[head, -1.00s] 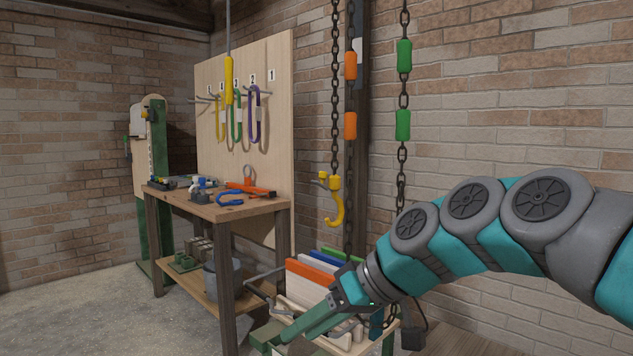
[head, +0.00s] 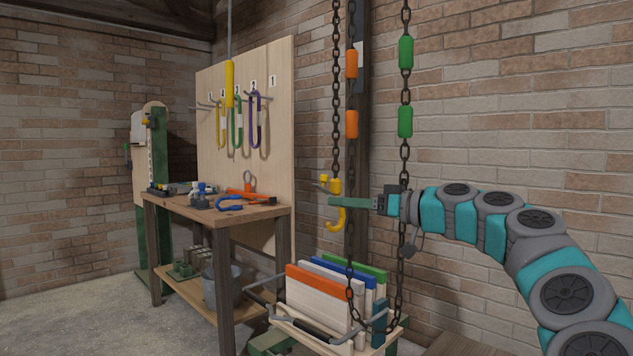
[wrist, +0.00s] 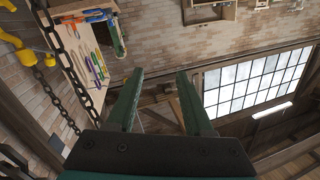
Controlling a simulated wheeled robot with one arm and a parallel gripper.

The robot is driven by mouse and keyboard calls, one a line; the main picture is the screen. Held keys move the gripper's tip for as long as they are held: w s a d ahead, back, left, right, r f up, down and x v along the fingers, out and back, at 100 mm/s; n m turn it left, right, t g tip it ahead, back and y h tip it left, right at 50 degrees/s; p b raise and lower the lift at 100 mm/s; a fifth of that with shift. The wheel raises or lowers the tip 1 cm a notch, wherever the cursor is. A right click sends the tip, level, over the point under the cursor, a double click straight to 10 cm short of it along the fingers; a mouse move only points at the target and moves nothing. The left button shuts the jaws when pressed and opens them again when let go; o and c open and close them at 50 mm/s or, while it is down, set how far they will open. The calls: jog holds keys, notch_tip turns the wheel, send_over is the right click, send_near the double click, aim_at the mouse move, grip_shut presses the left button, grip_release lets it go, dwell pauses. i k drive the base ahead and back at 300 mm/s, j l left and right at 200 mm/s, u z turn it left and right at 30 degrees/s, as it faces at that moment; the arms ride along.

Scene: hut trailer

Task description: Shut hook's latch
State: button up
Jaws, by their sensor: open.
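The yellow hook (head: 335,217) hangs from a dark chain in the middle of the head view. A small yellow part (head: 324,179) sticks out at its upper left; I cannot tell clearly whether this is the latch. My gripper (head: 332,202) reaches in from the right at hook height, its green fingers crossing in front of the hook's shank and hiding part of it. In the wrist view my gripper's fingers (wrist: 160,88) are apart with nothing between them. There the yellow hook (wrist: 27,57) shows at the upper left, outside the fingers.
Chains with orange (head: 352,124) and green (head: 405,122) sleeves hang near my arm. A rack of coloured boards (head: 320,295) stands below.

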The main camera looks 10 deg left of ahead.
aim_at(323, 179)
jog(key=i+j, duration=0.15)
jog(key=i, duration=0.55)
jog(key=i+j, duration=0.15)
jog(key=i, duration=0.6)
